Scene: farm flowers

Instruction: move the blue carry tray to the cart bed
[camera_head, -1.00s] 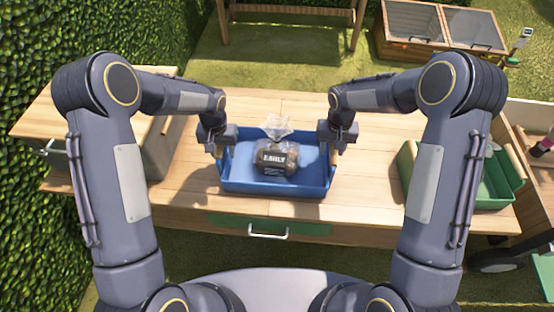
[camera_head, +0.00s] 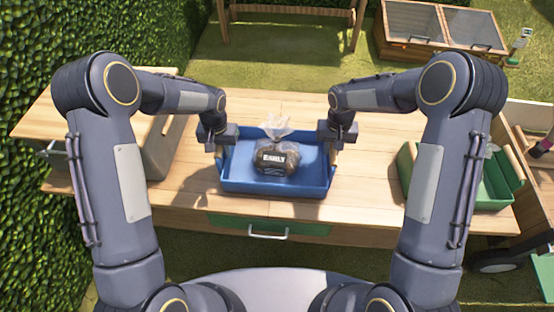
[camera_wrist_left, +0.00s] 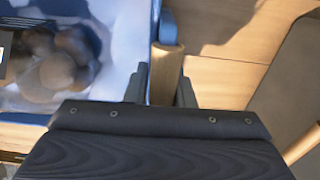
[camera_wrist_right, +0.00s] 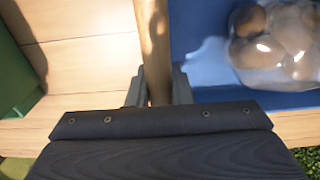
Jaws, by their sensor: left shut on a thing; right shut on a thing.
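The blue carry tray (camera_head: 245,188) is at the middle of the wooden table, with a clear bag of brown bulbs (camera_head: 272,158) inside, its label reading "EARLY". My left gripper (camera_head: 219,150) is shut on the tray's left wooden handle, which shows between the fingers in the left wrist view (camera_wrist_left: 165,75). My right gripper (camera_head: 335,147) is shut on the right wooden handle, seen between the fingers in the right wrist view (camera_wrist_right: 156,70). I cannot tell whether the tray touches the table. The cart (camera_head: 538,185) is partly in view at the right edge; its bed is mostly out of view.
The wooden table (camera_head: 370,185) is bare between the blue and green trays. A hedge (camera_head: 30,215) runs along the left.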

